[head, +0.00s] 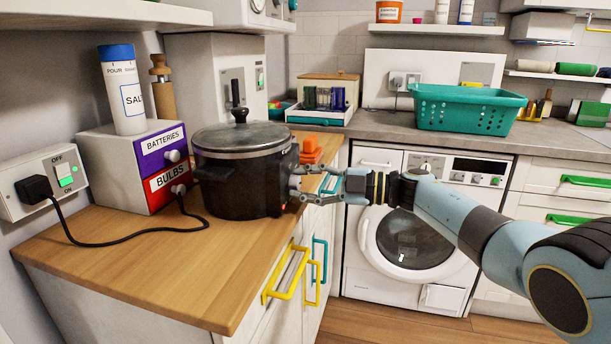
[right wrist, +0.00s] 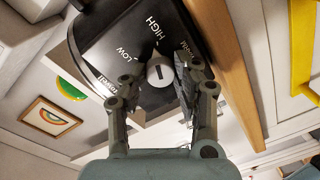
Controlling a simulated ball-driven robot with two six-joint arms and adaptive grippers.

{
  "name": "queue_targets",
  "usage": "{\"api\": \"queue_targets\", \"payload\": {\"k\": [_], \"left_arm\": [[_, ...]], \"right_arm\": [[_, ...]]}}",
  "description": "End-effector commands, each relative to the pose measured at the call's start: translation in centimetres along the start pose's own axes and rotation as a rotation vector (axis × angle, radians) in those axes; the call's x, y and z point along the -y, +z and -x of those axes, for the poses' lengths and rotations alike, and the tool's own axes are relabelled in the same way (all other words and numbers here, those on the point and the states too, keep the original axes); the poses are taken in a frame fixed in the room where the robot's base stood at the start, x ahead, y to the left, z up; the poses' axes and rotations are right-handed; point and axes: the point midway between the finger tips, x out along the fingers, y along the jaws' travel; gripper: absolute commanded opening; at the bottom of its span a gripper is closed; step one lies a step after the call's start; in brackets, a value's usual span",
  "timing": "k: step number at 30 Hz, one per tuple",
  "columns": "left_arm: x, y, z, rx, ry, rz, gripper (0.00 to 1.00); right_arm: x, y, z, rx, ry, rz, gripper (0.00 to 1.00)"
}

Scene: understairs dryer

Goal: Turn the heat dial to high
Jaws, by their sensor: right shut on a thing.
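The black slow cooker (head: 238,180) with a glass lid stands on the wooden counter, its control side facing right. My right gripper (head: 298,184) reaches it from the right. In the right wrist view the round light-grey heat dial (right wrist: 160,71) sits on the black panel (right wrist: 108,40) between the fingers of my right gripper (right wrist: 161,84), which is shut on it. The words LOW and HIGH show on the panel beyond the dial. A short dark mark shows on the dial's face; I cannot tell which word it points to. My left gripper is not in view.
A salt container (head: 124,95) stands on the drawer box (head: 110,165) left of the cooker. A black cable runs over the wooden counter (head: 150,255) by the wall socket. Yellow handles (head: 285,275) stick out below the counter edge. A dryer (head: 410,235) stands behind my right arm.

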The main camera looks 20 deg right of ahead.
Motion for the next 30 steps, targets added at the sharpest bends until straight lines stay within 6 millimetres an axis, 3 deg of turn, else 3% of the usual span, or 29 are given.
{"api": "queue_targets", "payload": {"k": [10, 26, 27, 30], "left_arm": [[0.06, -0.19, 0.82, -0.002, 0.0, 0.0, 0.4], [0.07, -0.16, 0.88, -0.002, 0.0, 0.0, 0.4], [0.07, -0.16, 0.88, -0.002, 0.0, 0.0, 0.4], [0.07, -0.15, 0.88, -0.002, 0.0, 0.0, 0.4]], "right_arm": [[0.04, 0.09, 0.05, -0.004, -0.002, -0.134, 0.0], [0.13, 0.13, 0.06, -0.005, -0.002, -0.156, 0.0], [0.13, 0.13, 0.06, -0.005, -0.002, -0.156, 0.34], [0.12, 0.11, 0.05, -0.006, -0.002, -0.155, 0.47]]}}
